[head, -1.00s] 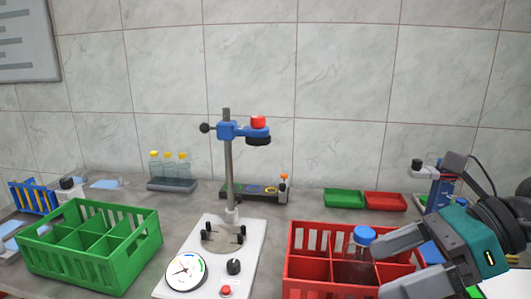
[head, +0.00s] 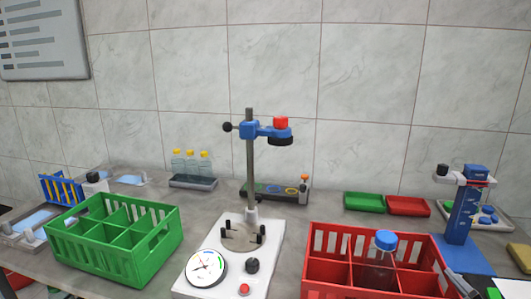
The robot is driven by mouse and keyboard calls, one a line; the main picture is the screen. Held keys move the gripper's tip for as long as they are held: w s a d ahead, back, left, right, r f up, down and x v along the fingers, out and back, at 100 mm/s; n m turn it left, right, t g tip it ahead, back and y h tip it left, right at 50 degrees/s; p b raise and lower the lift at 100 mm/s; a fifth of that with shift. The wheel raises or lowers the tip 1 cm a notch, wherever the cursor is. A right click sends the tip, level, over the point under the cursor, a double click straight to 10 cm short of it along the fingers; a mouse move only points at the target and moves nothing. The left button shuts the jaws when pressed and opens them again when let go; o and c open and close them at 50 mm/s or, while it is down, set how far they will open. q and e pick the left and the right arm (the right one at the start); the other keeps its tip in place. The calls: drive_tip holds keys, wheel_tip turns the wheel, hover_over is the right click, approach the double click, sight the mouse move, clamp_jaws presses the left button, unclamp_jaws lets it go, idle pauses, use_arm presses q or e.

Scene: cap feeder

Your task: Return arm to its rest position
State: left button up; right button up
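A bottle with a blue cap (head: 386,240) stands upright in a compartment of the red crate (head: 323,268) at the lower right. No gripper touches it. A grey piece (head: 462,286) at the bottom edge, just right of the crate, may be a fingertip of my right gripper. Too little of it shows to tell its opening. My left gripper is not in view. The capping stand (head: 250,170) has a blue arm with a red knob (head: 280,122) on top. No bottle stands under its head.
A green crate (head: 150,264) with empty compartments stands at the left. Behind are a rack of yellow-capped bottles (head: 193,182), a strip with coloured rings (head: 262,190), a green tray (head: 364,202) and a red tray (head: 408,206). A blue stand (head: 464,215) is at the right.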

drive_tip(key=s+a+f+m+g+y, duration=0.1)
drive_tip(key=s+a+f+m+g, duration=0.15)
drive_tip(key=s+f+g, duration=0.5)
drive_tip(key=s+a+f+m+g+y, duration=0.2)
drive_tip(key=s+a+f+g, duration=0.2)
drive_tip(key=s+f, duration=0.5)
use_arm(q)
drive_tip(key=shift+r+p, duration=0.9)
use_arm(e)
drive_tip(key=w+a+f+t+y, duration=0.1)
drive_tip(key=w+a+f+t, duration=0.1)
drive_tip(key=w+f+t, duration=0.4)
drive_tip(key=shift+w+a+f+n+t, duration=0.25)
drive_tip(key=shift+n+t, duration=0.1)
drive_tip(key=shift+t, duration=0.3)
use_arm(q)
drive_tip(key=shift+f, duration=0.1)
use_arm(e)
drive_tip(key=shift+r, duration=0.1)
